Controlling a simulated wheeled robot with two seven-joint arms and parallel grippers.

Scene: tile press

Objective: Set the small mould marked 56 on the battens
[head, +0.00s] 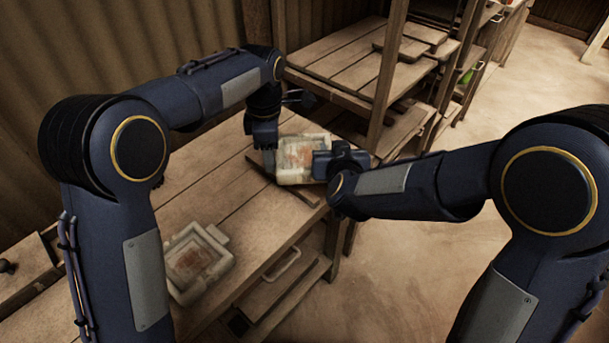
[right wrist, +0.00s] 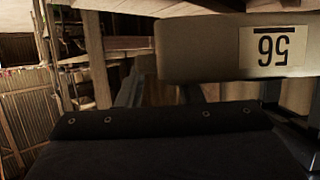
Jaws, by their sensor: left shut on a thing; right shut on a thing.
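The small mould (head: 297,176), a pale block with a reddish worn face, is between my two grippers at the far end of the bench. My left gripper (head: 266,143) is shut on its left side and my right gripper (head: 322,164) is shut on its right side. In the right wrist view the mould's pale wall (right wrist: 200,48) fills the upper right, with a label reading 56 (right wrist: 276,47) upside down. The dark battens (head: 302,195) show at the mould's near edge and left. I cannot tell whether the mould touches them.
A second pale mould (head: 196,262) with a reddish face lies nearer on the wooden bench (head: 235,215). Wooden shelving (head: 345,62) stands behind the bench's far end. A drawer with a handle (head: 283,265) is at the bench front. Open floor (head: 455,255) lies to the right.

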